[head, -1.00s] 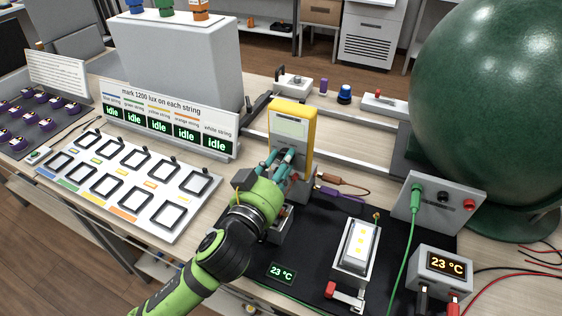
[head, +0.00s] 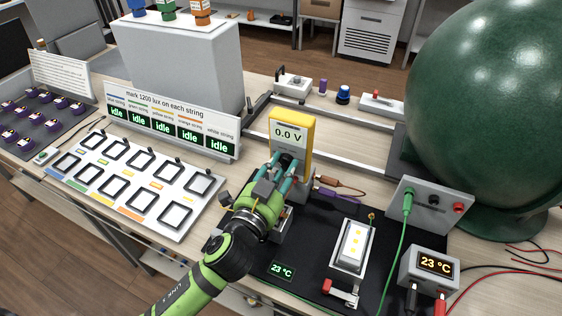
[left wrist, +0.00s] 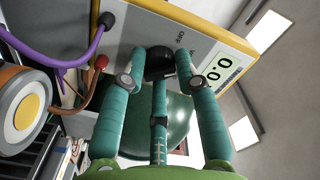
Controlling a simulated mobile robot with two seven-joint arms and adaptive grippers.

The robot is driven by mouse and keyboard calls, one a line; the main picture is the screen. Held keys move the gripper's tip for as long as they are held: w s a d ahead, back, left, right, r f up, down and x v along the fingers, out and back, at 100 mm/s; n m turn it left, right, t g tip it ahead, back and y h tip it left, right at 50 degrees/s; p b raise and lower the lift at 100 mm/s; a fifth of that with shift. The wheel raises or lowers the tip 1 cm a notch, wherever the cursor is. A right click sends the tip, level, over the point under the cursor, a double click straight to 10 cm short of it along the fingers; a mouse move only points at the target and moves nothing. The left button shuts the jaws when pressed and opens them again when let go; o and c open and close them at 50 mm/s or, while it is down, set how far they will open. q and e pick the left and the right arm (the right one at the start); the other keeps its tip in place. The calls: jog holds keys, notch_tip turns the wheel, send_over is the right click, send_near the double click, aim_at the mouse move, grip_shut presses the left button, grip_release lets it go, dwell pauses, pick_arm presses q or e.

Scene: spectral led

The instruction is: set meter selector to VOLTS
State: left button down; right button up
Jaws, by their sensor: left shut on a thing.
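The yellow-edged meter (head: 291,131) stands upright at the middle of the bench. Its screen reads "0.0 V" in the head view, and part of the reading shows in the left wrist view. Its dark round selector knob (left wrist: 159,62) is on the grey face below the screen. My left gripper (head: 287,166) is at the front of the meter, with its teal fingers shut on the selector knob; the fingers partly hide the knob and its markings. The knob's pointer is not clear. My right gripper is in neither view.
Brown and purple leads (head: 325,195) plug in beside the meter's base. A black mat (head: 315,267) in front holds an LED module (head: 352,243). A large green sphere (head: 490,110) stands at right. A panel of square frames (head: 138,178) lies at left.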

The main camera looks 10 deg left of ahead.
pick_arm(q)
jog(key=shift+r+m+p, duration=0.4)
jog(key=shift+m+p, duration=0.1)
jog(key=shift+m, duration=0.6)
jog(key=shift+d, duration=0.1)
jog(key=c, duration=0.9)
grip_release()
jog(key=shift+f, duration=0.2)
jog(key=shift+s+f, duration=0.15)
jog(key=shift+s, duration=0.3)
jog(key=s, duration=0.3)
jog(key=s+a, duration=0.1)
jog(key=s, duration=0.3)
jog(key=s+a, duration=0.1)
jog(key=s, duration=0.3)
jog(key=shift+a, duration=0.1)
